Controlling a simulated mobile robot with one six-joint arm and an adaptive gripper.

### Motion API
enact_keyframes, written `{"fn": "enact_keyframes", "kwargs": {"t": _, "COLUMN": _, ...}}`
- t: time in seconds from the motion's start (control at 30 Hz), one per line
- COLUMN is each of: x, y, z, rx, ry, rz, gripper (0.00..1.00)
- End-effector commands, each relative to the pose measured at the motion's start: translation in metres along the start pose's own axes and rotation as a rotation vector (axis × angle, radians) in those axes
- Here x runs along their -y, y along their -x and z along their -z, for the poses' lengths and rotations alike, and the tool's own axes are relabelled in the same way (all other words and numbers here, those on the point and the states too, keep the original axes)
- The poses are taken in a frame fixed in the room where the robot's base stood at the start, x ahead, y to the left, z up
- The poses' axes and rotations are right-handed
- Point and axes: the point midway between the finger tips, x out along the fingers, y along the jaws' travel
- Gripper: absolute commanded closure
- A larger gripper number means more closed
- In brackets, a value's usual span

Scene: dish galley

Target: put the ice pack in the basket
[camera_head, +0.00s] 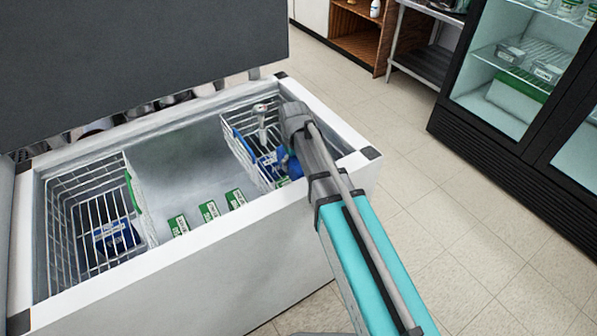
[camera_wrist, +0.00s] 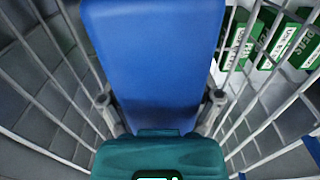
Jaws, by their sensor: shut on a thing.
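The blue ice pack (camera_wrist: 150,55) fills the middle of the wrist view as a plain blue slab. My gripper (camera_wrist: 160,108) has a finger on each side of it and is shut on it. Wire walls of a basket (camera_head: 236,154) rise on both sides of the pack in the wrist view, so the pack is between them. In the head view my arm reaches down into this right-hand wire basket and hides much of it. I cannot tell whether the pack touches the basket floor.
The basket hangs in an open white chest freezer (camera_head: 160,272). Another wire basket (camera_head: 75,190) at the left holds blue packages (camera_head: 116,236). Green-and-white pea boxes (camera_head: 208,211) lie on the freezer floor between them. A glass-door fridge (camera_head: 510,90) stands at the right.

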Motion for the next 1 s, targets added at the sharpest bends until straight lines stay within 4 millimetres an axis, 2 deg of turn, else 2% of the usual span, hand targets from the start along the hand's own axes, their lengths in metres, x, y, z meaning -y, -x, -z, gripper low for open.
{"fn": "enact_keyframes", "kwargs": {"t": 0.53, "x": 0.0, "y": -0.035, "z": 0.0, "rx": 0.0, "ry": 0.0, "rz": 0.0, "gripper": 0.79}}
{"fn": "enact_keyframes", "kwargs": {"t": 1.0, "x": 0.0, "y": -0.037, "z": 0.0, "rx": 0.0, "ry": 0.0, "rz": 0.0, "gripper": 0.79}}
